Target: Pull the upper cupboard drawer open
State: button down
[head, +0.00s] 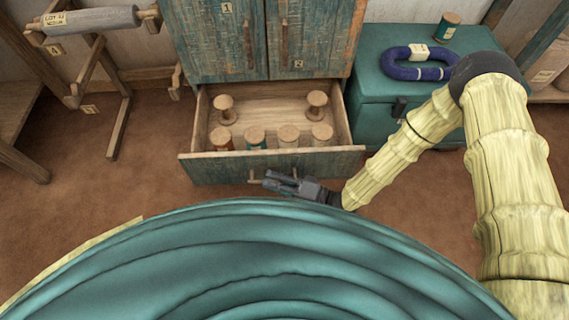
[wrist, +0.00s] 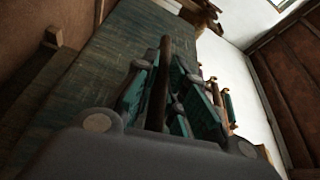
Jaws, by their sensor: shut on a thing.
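The cupboard drawer (head: 205,172) stands pulled well out below the cupboard doors, with its inside showing. Several wooden spools, some with coloured thread, stand in it. My gripper (head: 275,180) is at the middle of the drawer front, shut on the drawer's handle (head: 253,176). In the wrist view the brown handle bar (wrist: 157,90) runs between the two fingers (wrist: 158,98). Part of the handle is hidden by the fingers. No second drawer can be made out.
Two closed cupboard doors (head: 212,45) marked 1 and 2 are above the drawer. A teal chest (head: 372,105) with a blue yarn ring (head: 420,73) and a spool (head: 447,27) stands at the right. A wooden winding frame (head: 118,125) is at the left. Brown floor lies between.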

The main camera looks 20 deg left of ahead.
jog(key=shift+s+d, duration=0.2)
jog(key=shift+s, duration=0.15)
jog(key=c, duration=1.7)
grip_release()
jog(key=shift+c, duration=0.2)
jog(key=w+d, duration=0.1)
jog(key=d, duration=1.1)
jog(key=shift+f, duration=0.45)
